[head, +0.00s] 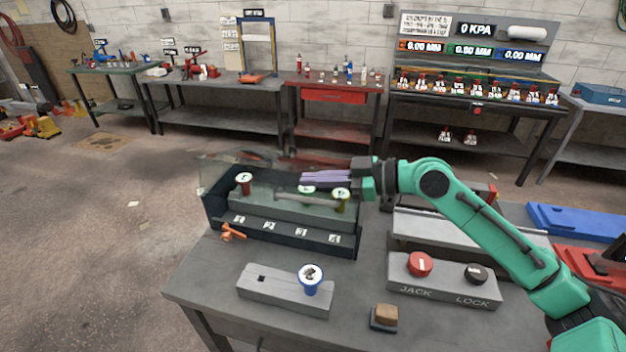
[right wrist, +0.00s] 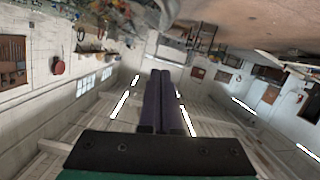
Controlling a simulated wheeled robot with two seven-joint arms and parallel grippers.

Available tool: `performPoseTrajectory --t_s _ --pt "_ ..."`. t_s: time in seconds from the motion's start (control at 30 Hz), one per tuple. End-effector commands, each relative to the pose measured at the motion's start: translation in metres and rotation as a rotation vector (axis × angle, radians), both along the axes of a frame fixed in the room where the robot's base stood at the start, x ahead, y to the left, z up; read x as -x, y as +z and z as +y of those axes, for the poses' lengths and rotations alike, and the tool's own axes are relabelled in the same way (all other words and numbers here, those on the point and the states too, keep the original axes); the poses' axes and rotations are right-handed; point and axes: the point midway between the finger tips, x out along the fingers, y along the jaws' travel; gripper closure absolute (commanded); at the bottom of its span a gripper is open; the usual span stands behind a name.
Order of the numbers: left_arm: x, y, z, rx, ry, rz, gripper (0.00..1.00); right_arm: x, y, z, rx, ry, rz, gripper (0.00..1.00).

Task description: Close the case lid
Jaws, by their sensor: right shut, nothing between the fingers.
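The dark case (head: 285,236) stands on the near grey bench, with a grey stepped insert inside. It holds a red-and-white piece (head: 243,183), a green-and-white piece (head: 307,192) and a yellowish-and-white piece (head: 341,198). The see-through lid (head: 222,172) is raised over the back of the case; its exact angle is hard to tell. My right gripper (head: 304,178) is shut and empty, its purple fingers pointing left above the case, level with the lid area. I cannot tell whether it touches the lid. The shut fingers also show in the right wrist view (right wrist: 162,76).
An orange clip-like part (head: 231,233) lies at the case's front left. A grey block with a blue-and-white piece (head: 311,280), a small brown block (head: 386,314) and the JACK/LOCK button box (head: 443,284) stand in front. A blue tray (head: 575,222) lies right.

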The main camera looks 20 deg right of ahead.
Motion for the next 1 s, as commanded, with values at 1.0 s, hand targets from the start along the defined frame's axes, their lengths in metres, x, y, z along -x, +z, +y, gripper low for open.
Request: performPoseTrajectory --t_s 1.0 --pt "-0.004 -0.066 0.003 -0.004 0.001 -0.008 0.30 0.002 -0.110 0.007 0.089 0.003 -0.136 1.00"
